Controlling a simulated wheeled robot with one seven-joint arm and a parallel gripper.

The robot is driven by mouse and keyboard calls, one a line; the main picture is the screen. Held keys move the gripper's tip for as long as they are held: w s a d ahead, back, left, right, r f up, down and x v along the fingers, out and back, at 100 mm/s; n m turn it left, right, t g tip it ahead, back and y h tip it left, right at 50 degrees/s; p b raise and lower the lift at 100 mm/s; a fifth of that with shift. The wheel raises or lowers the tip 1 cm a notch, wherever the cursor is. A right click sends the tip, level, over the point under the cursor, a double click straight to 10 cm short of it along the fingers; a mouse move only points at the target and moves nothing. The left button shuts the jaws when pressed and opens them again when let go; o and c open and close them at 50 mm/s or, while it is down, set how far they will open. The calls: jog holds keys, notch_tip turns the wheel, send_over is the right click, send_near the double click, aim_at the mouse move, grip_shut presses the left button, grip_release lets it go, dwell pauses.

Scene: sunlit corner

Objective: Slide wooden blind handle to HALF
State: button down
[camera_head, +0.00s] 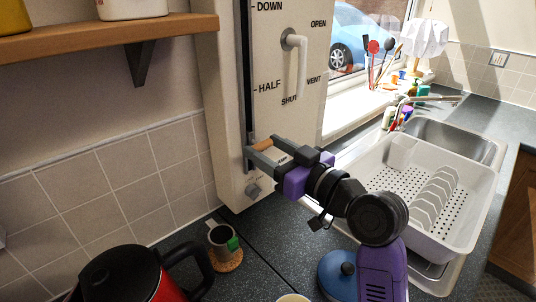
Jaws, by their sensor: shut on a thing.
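The wooden blind handle (263,144) is a small brown bar low on the cream panel (228,110), beside the dark vertical slot (247,75). It sits well below the HALF mark (268,86); the DOWN mark (269,6) is near the top of the slot. My gripper (262,150) reaches in from the lower right, its grey fingers shut on the wooden handle. The fingers cover part of the handle and the low end of the slot.
A white lever handle (297,62) with OPEN, VENT and SHUT marks stands right of the slot. A grey knob (253,190) is below my gripper. A cup (222,240), a red kettle (125,275) and a blue lidded pot (338,272) stand on the counter. A white dish rack (418,190) is right.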

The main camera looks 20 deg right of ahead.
notch_tip(320, 180, up, 10)
jog(key=p, duration=0.6)
jog(key=shift+r, duration=0.25)
jog(key=c, duration=0.5)
grip_release()
jog(key=b+v, duration=0.1)
jog(key=v, duration=0.7)
jog(key=shift+b, duration=0.3)
